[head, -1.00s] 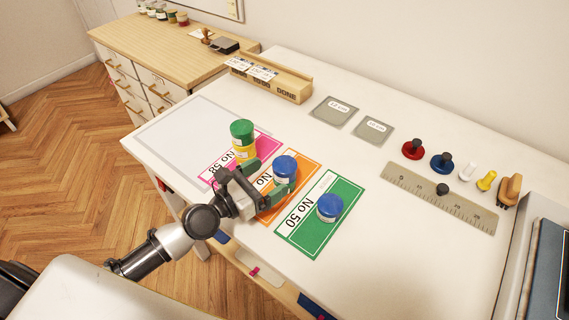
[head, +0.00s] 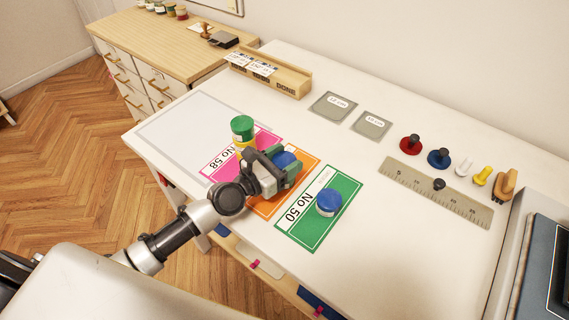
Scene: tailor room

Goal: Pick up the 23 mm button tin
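Three lidded tins stand on coloured cards on the white table (head: 410,240). A blue-lidded tin (head: 285,159) is at the orange card (head: 262,208), mostly hidden by my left gripper (head: 285,168). The gripper's fingers are around this tin; whether they press on it or have raised it is not clear. A green-lidded tin (head: 243,128) with a yellow band stands on the pink No 58 card (head: 215,163). Another blue-lidded tin (head: 329,202) stands on the green No 50 card (head: 300,239). The size labels on the tins are unreadable. My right gripper is out of view.
A wooden box marked DONE (head: 290,85) and two grey squares (head: 333,104) (head: 371,125) lie behind. A ruler (head: 420,180), red (head: 411,143) and blue (head: 439,158) knobbed pieces, and smaller items are at the right.

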